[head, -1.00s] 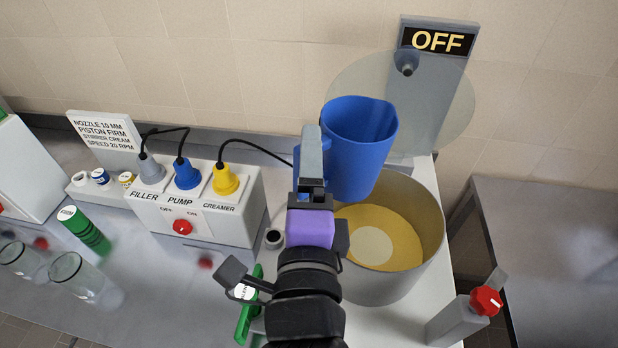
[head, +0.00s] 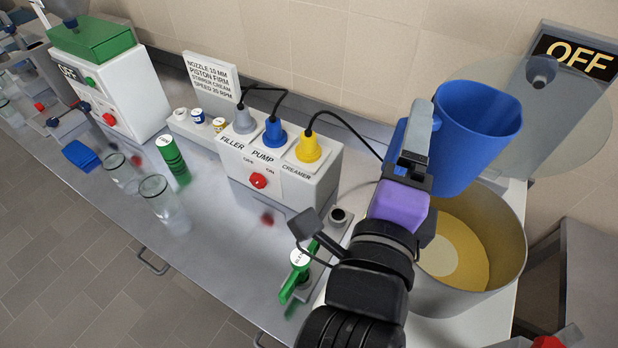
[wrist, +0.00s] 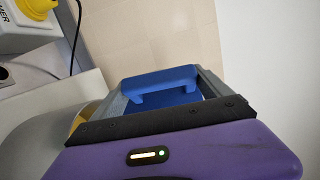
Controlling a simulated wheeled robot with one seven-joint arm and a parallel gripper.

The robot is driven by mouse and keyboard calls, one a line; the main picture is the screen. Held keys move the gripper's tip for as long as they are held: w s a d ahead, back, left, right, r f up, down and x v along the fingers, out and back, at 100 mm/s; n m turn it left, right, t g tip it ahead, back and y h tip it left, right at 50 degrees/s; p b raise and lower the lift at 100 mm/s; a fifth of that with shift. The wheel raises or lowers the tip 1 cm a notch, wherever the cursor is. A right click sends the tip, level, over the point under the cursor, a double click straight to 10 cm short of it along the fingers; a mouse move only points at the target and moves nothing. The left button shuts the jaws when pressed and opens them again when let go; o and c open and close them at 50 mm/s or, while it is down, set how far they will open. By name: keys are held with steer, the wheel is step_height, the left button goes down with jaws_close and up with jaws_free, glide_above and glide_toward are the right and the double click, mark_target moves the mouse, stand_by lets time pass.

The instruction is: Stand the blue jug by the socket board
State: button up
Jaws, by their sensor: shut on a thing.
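The blue jug (head: 478,120) is held up over the steel tank (head: 500,270), which has yellow contents in it. My gripper (head: 413,150) is shut on the jug at its left side, where the handle is mostly hidden by the jaws. In the wrist view, the blue handle (wrist: 160,82) shows between my jaws. The jug looks about upright. The socket board (head: 290,175) is a white box left of my gripper, with grey, blue and yellow plugs on top, labelled FILLER, PUMP and CREAMER, and a red switch on its front.
Bare steel counter lies in front of the socket board. Glass jars (head: 165,205) and a green cylinder (head: 173,160) stand to its left. A green-handled valve (head: 298,270) lies close to my arm. A clear disc and an OFF sign (head: 574,57) rise behind the tank.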

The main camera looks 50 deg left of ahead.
steer(key=s+a+f+n+g+y+b, duration=0.2)
steer(key=s+a+f+y, duration=0.15)
steer(key=s+a, duration=0.3)
steer(key=s+a+f+n+g+y+b, duration=0.1)
steer(key=s+a+f+n+g+y, duration=0.1)
steer(key=s+a+f, duration=0.45)
steer(key=n+g+y+b, duration=0.4)
steer(key=n+g+b, duration=0.2)
steer(key=b, duration=0.5)
glide_above(208, 273)
step_height(208, 273, down, 26)
steer(key=shift+r, duration=0.35)
steer(key=o, duration=1.5)
steer(key=shift+f, duration=0.2)
